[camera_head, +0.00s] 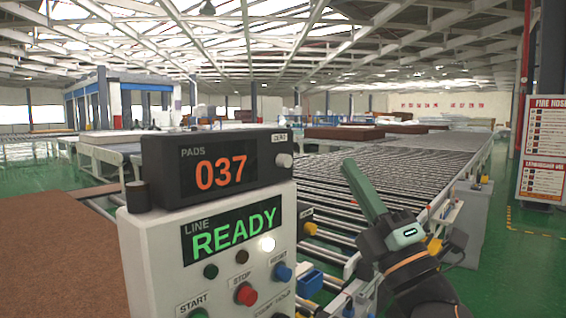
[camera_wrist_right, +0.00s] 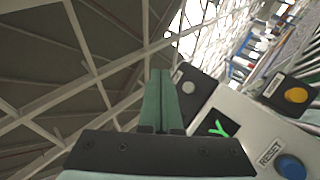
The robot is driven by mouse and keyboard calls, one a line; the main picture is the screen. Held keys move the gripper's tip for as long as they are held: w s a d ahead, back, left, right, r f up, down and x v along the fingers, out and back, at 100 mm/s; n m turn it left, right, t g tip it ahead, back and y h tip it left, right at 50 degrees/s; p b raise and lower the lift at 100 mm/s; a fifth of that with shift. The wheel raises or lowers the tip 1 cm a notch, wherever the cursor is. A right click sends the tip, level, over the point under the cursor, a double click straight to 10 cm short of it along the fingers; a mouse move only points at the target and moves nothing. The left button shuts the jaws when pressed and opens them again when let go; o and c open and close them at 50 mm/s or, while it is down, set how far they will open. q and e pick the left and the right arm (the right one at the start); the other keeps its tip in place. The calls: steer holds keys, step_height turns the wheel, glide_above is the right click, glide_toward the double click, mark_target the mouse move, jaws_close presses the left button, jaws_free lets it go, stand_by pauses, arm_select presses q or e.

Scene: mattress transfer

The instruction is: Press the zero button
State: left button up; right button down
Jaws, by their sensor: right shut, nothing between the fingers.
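The zero button (camera_head: 284,160) is a small pale grey knob under a ZERO label, at the right end of the dark counter box (camera_head: 160,152). The counter reads PADS 037 in orange. My right gripper (camera_head: 350,167) is shut and empty, its green fingers pointing up and left. In the head view its tips are right of the zero button, apart from it. In the right wrist view the shut fingers (camera_wrist_right: 160,76) point up the picture, and the pale button (camera_wrist_right: 188,87) shows just to their right. My left gripper is not in view.
The counter sits on a pale control panel (camera_head: 150,255) with a green READY display (camera_head: 232,229). Below are a red STOP button (camera_head: 246,293), a blue RESET button (camera_head: 283,271) and a START button. A roller conveyor (camera_head: 400,165) runs behind. A brown slab (camera_head: 50,240) lies left.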

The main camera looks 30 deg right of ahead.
mark_target(284, 161)
steer(key=shift+w, duration=0.1)
steer(key=w+a+p, duration=0.2)
steer(key=w+a, duration=0.1)
steer(key=w, duration=0.5)
steer(key=shift+a, duration=0.15)
stand_by(2.2)
steer(key=shift+w+a, duration=0.2)
steer(key=shift+w, duration=0.2)
